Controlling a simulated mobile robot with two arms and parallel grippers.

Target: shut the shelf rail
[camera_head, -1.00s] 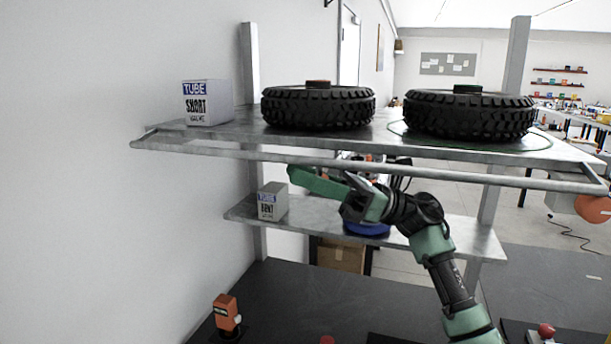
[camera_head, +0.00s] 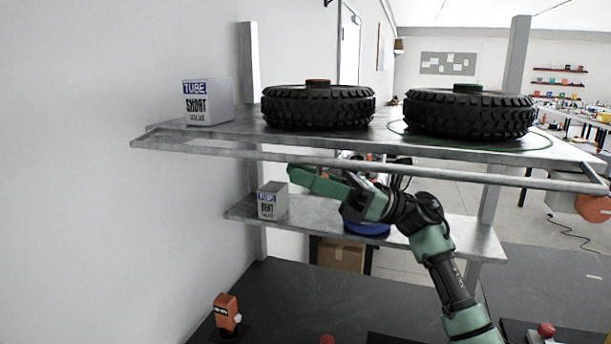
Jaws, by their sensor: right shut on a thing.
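The shelf rail (camera_head: 230,153) is a thin grey metal bar running across the front of the upper shelf (camera_head: 240,132). It stands out from the shelf's front edge, with a gap between them at the left, and its end arms join it at both sides. My right gripper (camera_head: 335,180), green and dark grey, is at the rail near its middle, just below the bar in the picture. It is shut on the rail, though the fingertips and the exact contact are hard to make out. My left gripper is not in view.
Two black tyres (camera_head: 318,107) (camera_head: 468,115) and a tube box (camera_head: 207,102) stand on the upper shelf. The lower shelf (camera_head: 300,212) holds a smaller tube box (camera_head: 272,201) and a blue thing (camera_head: 366,228) partly behind my arm. A white wall (camera_head: 90,220) is close on the left.

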